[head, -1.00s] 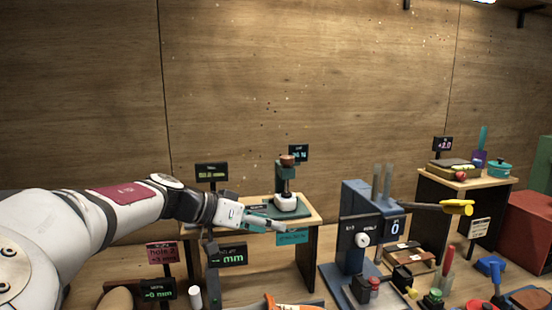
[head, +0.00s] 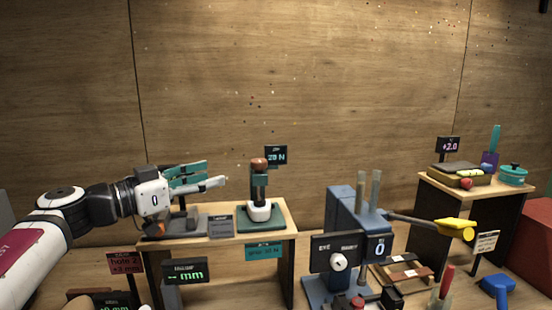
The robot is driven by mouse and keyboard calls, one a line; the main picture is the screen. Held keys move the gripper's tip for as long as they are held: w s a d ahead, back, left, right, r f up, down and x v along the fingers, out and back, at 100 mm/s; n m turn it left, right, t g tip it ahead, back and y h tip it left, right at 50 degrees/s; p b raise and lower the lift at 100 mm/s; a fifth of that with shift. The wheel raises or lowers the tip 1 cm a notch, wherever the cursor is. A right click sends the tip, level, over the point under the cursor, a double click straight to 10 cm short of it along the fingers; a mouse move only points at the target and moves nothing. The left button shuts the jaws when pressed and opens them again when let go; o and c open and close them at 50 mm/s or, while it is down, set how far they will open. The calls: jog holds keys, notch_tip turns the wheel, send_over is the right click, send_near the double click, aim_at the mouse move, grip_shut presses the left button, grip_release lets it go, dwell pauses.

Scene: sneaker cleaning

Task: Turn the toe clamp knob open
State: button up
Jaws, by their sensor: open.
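A round brown knob (head: 259,163) tops a dark teal upright post on the small wooden table, with a white rounded piece (head: 259,211) below it on a green base. I cannot tell for certain whether this is the toe clamp. A blue stand (head: 346,225) to the right has a white round knob (head: 339,262) on its front. My gripper (head: 213,175) is open and empty, its fingers pointing right. It shows left of the brown knob, apart from it and slightly lower in the picture. No shoe is clearly visible.
The small wooden table (head: 187,242) carries a grey base under my gripper. A display (head: 276,156) stands behind the brown knob. A lever with a yellow end (head: 455,228) sticks out right from the blue stand. A farther table (head: 490,184) holds a teal pot.

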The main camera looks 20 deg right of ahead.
aim_at(252, 164)
jog(key=p+x, duration=0.1)
jog(key=x, duration=1.3)
jog(key=shift+w+d, duration=0.15)
jog(key=shift+p, duration=0.3)
jog(key=c, duration=1.2)
